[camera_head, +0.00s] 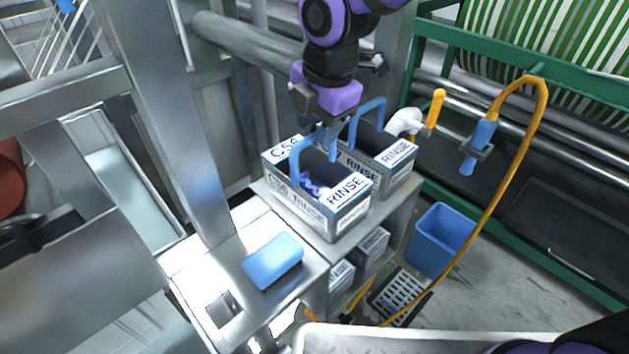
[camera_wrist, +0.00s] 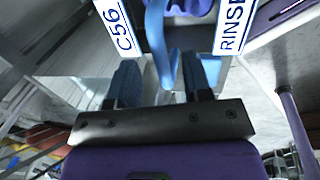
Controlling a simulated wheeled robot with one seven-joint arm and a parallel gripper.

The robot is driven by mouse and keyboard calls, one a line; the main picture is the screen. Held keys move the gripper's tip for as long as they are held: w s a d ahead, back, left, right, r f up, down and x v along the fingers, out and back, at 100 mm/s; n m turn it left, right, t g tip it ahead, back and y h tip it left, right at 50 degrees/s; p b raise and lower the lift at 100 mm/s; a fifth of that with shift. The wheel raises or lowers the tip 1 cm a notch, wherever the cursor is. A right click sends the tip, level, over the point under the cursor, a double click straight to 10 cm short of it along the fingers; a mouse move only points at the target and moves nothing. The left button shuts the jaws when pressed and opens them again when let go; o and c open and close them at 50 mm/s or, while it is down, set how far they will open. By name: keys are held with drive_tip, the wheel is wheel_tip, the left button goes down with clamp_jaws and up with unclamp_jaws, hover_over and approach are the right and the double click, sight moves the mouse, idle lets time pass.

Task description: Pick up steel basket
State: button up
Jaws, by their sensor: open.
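A steel basket (camera_head: 343,220) with white C56 and RINSE labels and a blue hoop handle (camera_head: 296,165) sits upright on a steel stand. Purple material shows inside it. My gripper (camera_head: 328,148) is over this basket, pointing down, with its blue fingers apart. In the wrist view my gripper (camera_wrist: 165,82) has the blue handle (camera_wrist: 157,40) running between its two fingers. I cannot tell whether either finger touches it. A second steel basket (camera_head: 398,178) with a RINSE label and a blue handle (camera_head: 370,108) stands just behind and to the right.
A blue block (camera_head: 273,261) lies on the steel ledge at the left front. More labelled boxes (camera_head: 372,244) are on the shelf below. A blue bin (camera_head: 440,238) and an orange hose (camera_head: 505,205) are at the right. A steel post (camera_head: 180,130) rises at the left.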

drive_tip(key=shift+w+a+f, duration=0.15)
drive_tip(key=shift+f, duration=1)
drive_tip(key=shift+w+a+f, duration=0.1)
drive_tip(key=shift+a+f, duration=0.05)
drive_tip(key=shift+f, duration=1)
clamp_jaws()
